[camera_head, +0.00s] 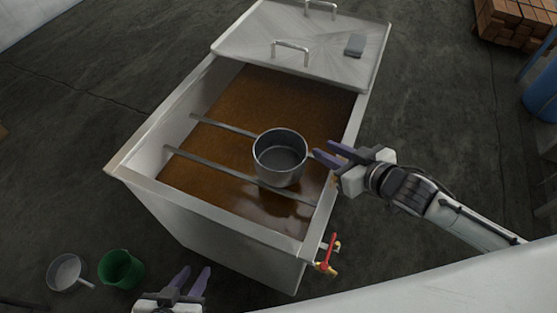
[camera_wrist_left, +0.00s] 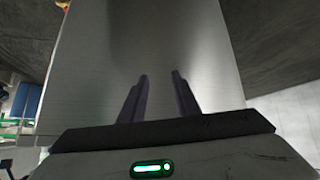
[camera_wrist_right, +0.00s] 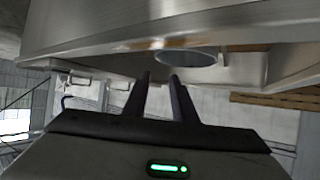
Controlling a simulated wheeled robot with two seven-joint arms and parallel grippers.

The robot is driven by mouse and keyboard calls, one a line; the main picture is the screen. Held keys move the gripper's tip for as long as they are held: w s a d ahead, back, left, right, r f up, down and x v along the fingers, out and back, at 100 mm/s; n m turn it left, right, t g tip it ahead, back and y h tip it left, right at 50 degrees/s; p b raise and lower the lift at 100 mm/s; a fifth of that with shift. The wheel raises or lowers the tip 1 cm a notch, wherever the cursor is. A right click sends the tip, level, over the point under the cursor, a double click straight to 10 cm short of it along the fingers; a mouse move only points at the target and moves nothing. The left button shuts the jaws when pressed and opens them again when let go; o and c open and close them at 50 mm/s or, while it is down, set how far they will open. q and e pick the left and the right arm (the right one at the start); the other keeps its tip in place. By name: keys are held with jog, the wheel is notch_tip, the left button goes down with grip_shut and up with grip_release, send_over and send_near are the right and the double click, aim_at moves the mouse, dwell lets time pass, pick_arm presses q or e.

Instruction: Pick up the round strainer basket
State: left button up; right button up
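The round strainer basket (camera_head: 280,158) looks like a deep grey metal pot with an open top. It sits upright on two metal bars across the open tank (camera_head: 237,225), above brown liquid. My right gripper (camera_head: 318,151) is at the basket's right side, close to its rim, with fingers apart and nothing visibly held. I cannot tell if it touches. In the right wrist view the round basket (camera_wrist_right: 187,57) shows just beyond the fingertips (camera_wrist_right: 160,78). My left gripper (camera_head: 196,272) is open and empty, low in front of the tank; its wrist view shows the plain tank wall (camera_wrist_left: 140,40).
A red-handled valve (camera_head: 328,255) sticks out at the front right corner. A green bucket (camera_head: 121,268) and a handled pan (camera_head: 66,272) stand on the floor.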

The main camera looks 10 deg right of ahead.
jog(key=b+x, duration=0.1)
jog(key=x, duration=0.3)
jog(key=b+x, duration=0.1)
jog(key=x, duration=0.2)
jog(key=f+b+x, duration=0.1)
jog(key=x, duration=0.3)
jog(key=shift+d+f, duration=0.2)
jog(key=shift+f, duration=0.05)
grip_shut()
dwell(1.2)
